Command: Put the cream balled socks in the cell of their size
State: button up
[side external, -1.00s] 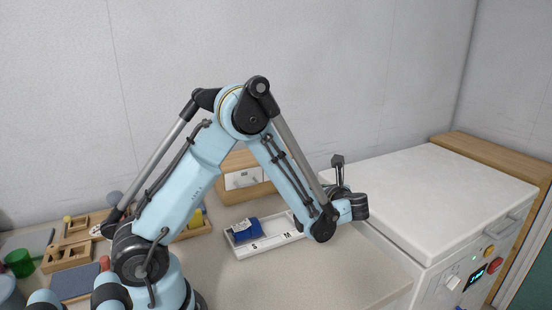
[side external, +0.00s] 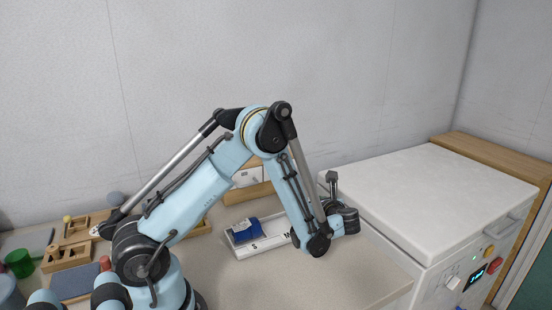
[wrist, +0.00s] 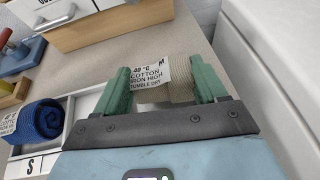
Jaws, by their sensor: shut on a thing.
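My gripper (wrist: 163,78) is shut on the cream balled socks (wrist: 181,92), held between its two green fingers in the wrist view. A white care tag on them reads cotton, iron high, tumble dry, with an M in its corner. The white divided tray (side external: 266,245) stands on the counter, with labels S and M on its front edge. A blue balled sock bundle (wrist: 38,122), also tagged, lies in the S cell, and it shows in the side view (side external: 245,231). My arm hides the tray's right part and the socks in the side view.
A white-lidded appliance (side external: 430,195) stands to the right of the counter. A wooden drawer box (wrist: 115,22) stands behind the tray. Wooden holders (side external: 68,257) and a green cup (side external: 19,263) are at the left. The front counter is clear.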

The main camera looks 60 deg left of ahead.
jog(key=o, duration=1)
jog(key=shift+f, duration=0.1)
jog(key=shift+o, duration=0.2)
jog(key=v, duration=1.1)
jog(key=shift+d+f, duration=0.15)
jog(key=shift+d+r, duration=0.25)
jog(key=shift+d, duration=0.15)
jog(key=s+d+r+n+t+h, duration=0.2)
jog(key=s+n+h, duration=0.3)
jog(key=n, duration=0.3)
jog(key=s+d+r+n+t+h, duration=0.2)
jog(key=s+d+r+n+h, duration=0.1)
jog(key=s+r+n+h, duration=0.2)
jog(key=n+h, duration=0.2)
jog(key=n, duration=0.2)
jog(key=shift+s+d+t, duration=0.15)
jog(key=shift+d+t, duration=0.1)
jog(key=shift+t, duration=0.05)
jog(key=shift+o, duration=0.3)
jog(key=n, duration=0.1)
jog(key=s+d+n+h, duration=0.1)
jog(key=shift+r+n+t, duration=0.25)
jog(key=shift+n+t, duration=0.05)
jog(key=shift+t, duration=0.1)
